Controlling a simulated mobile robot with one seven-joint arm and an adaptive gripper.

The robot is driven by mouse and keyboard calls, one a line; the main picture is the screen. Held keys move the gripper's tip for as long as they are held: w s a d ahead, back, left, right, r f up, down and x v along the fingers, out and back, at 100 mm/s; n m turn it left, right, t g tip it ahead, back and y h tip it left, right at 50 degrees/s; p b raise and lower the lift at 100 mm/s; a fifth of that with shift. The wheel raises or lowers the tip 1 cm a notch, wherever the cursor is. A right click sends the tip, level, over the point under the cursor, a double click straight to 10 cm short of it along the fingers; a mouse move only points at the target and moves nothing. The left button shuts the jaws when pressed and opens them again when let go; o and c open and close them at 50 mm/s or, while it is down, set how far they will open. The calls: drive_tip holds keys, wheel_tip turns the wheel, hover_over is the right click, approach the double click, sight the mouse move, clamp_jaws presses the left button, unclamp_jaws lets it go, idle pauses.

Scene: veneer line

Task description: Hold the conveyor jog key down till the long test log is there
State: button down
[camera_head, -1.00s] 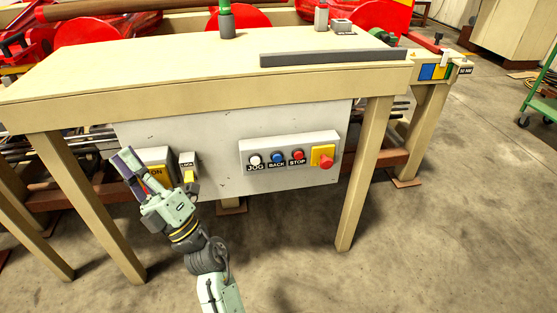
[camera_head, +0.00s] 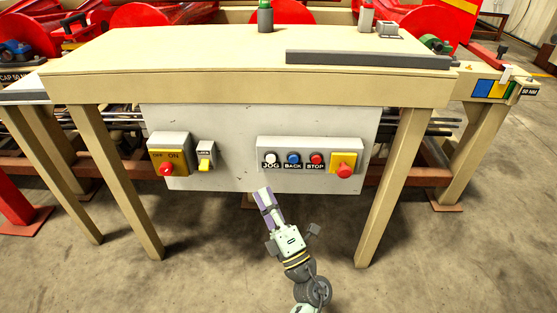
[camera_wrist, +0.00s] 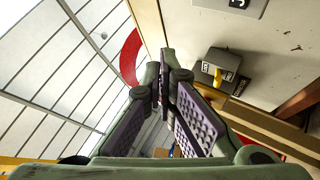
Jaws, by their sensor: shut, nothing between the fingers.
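The jog key (camera_head: 271,158) is a white round button above a JOG label, at the left end of a grey button box (camera_head: 310,143) on the white panel. My gripper (camera_head: 264,191) is shut and empty, below the jog key in the head view. Its fingertips appear apart from the button. In the wrist view my gripper (camera_wrist: 160,72) shows its purple pads close together. A corner of a grey box with part of a label (camera_wrist: 237,4) shows at the top there. I cannot make out the long test log.
Left of the button box are a yellow OFF/ON switch (camera_head: 167,162) with a red knob and a LOCK switch (camera_head: 205,158). A red stop knob (camera_head: 344,171) sits right on a yellow plate. The table top (camera_head: 200,55) overhangs the panel. Table legs (camera_head: 397,190) flank it.

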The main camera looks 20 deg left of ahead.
sight(271, 159)
drive_tip(key=shift+w, duration=0.1)
drive_tip(key=w+a+b, duration=0.2)
drive_tip(key=w, duration=0.6)
drive_tip(key=shift+w+a, duration=0.15)
drive_tip(key=shift+a, duration=0.1)
drive_tip(key=shift+w, duration=0.1)
idle(1.3)
drive_tip(key=shift+w+a, duration=0.1)
drive_tip(key=shift+w, duration=0.2)
